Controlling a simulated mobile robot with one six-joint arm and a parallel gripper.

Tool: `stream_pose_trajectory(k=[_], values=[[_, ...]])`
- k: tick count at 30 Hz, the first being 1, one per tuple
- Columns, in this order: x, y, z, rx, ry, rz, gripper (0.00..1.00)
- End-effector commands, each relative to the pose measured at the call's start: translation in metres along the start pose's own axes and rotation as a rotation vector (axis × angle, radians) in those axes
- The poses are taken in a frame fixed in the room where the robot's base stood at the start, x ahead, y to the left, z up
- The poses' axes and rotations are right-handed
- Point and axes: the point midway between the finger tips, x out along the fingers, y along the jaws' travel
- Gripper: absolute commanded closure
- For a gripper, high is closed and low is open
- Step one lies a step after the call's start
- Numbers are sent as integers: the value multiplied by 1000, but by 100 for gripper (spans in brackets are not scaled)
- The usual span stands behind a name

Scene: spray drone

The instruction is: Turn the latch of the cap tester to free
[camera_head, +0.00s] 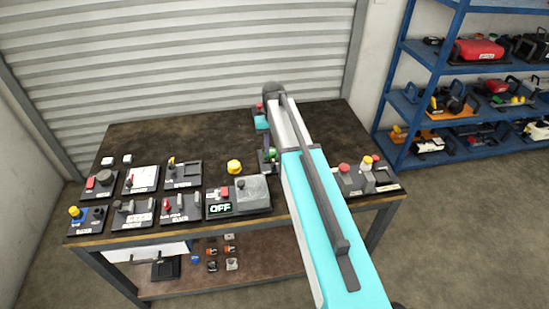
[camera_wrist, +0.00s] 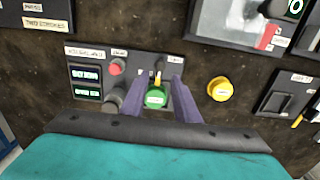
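A dark panel (camera_wrist: 85,55) with small displays and labels, probably the cap tester, lies below my gripper in the wrist view. It carries a red button (camera_wrist: 117,67), a grey knob (camera_wrist: 113,100) and a round green cap (camera_wrist: 155,97). A small yellow lever (camera_wrist: 158,78), possibly the latch, stands just beyond the green cap. My gripper (camera_wrist: 157,82) is open, with one finger on each side of the green cap and a small gap visible on both sides. In the head view the green part (camera_head: 271,154) shows beside my arm, which hides much of the panel.
A loose-looking yellow cap (camera_wrist: 218,88) sits beside the panel; the head view shows it too (camera_head: 235,167). A device reading OFF (camera_head: 221,209) and several small panels fill the table's left half. A blue shelf (camera_head: 397,96) stands at the right.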

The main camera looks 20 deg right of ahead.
Motion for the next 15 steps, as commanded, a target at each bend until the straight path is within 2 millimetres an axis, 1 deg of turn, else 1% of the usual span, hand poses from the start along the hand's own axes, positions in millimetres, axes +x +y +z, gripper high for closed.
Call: stream_pose_trajectory(k=[9, 15], values=[[32, 1, 1, 1, -2, 0, 72], [49, 1, 0, 1, -1, 0, 72]])
